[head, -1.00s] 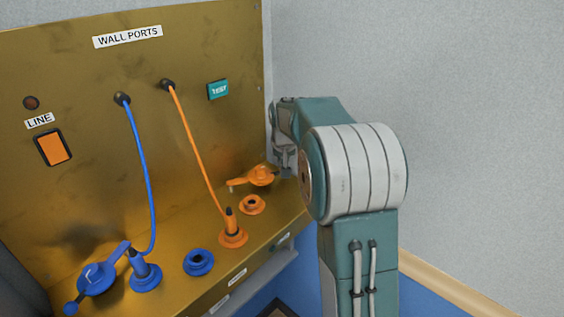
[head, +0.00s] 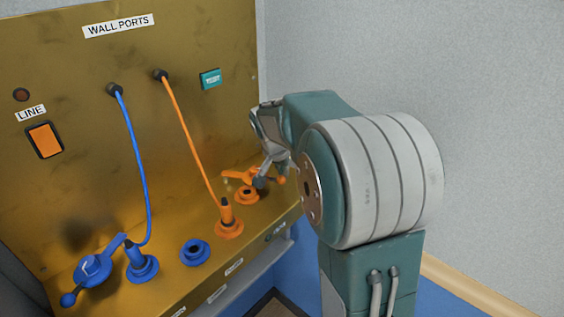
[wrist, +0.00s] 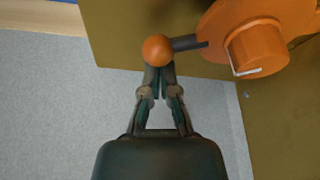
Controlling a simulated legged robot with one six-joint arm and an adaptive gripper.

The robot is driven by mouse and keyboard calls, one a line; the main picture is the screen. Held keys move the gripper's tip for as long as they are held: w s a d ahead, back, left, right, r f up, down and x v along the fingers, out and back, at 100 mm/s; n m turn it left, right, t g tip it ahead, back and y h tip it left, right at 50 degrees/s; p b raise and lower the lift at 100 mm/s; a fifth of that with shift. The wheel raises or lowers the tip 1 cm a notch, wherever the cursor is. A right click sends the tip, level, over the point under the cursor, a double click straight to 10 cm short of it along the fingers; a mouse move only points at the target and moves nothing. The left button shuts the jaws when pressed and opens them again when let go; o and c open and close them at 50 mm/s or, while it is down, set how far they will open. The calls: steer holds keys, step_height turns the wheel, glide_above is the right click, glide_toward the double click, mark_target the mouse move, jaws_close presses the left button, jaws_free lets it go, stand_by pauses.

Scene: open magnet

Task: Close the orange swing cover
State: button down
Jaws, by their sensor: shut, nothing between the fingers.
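The orange swing cover (head: 234,175) stands at the right end of the gold panel's ledge, behind the open orange port (head: 248,195), partly hidden by my gripper. In the wrist view the cover (wrist: 258,42) is a round orange disc with a raised hub. A dark rod joins it to an orange ball knob (wrist: 158,50). My gripper (head: 262,182) is over the right end of the ledge. In the wrist view my gripper (wrist: 158,72) is shut and empty, its fingertips right at the ball knob; I cannot tell whether they touch it.
An orange plug (head: 228,218) with its cable stands in front of the open orange port. A blue plug (head: 140,264), a blue port (head: 195,251) and a blue swing cover (head: 95,268) are farther left. The grey wall (head: 480,120) is at the right.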

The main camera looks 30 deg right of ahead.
steer(key=s+a+m, duration=0.1)
steer(key=s+a, duration=0.1)
steer(key=s+a+m, duration=0.1)
steer(key=s+a, duration=0.1)
steer(key=shift+s+a+m+g, duration=0.2)
steer(key=shift+a+m+g, duration=0.1)
steer(key=shift+m+g, duration=0.1)
steer(key=shift+s+a, duration=0.4)
steer(key=shift+a, duration=0.35)
steer(key=d, duration=0.2)
steer(key=shift+w+d+r+h, duration=0.25)
steer(key=shift+d+h, duration=0.05)
steer(key=shift+d, duration=0.05)
steer(key=r, duration=0.3)
steer(key=shift+d, duration=0.4)
steer(key=w+a+v, duration=0.1)
steer(key=v, duration=0.6)
steer(key=s+a+f+n+t+y, duration=0.2)
steer(key=s+a+n, duration=0.2)
steer(key=s, duration=0.6)
steer(key=s+a+f+n+t+y, duration=0.1)
steer(key=s+a+n, duration=0.3)
steer(key=s+n, duration=0.5)
steer(key=shift+s+f+t+y, duration=0.45)
steer(key=shift+s+f, duration=0.35)
steer(key=shift+s, duration=0.25)
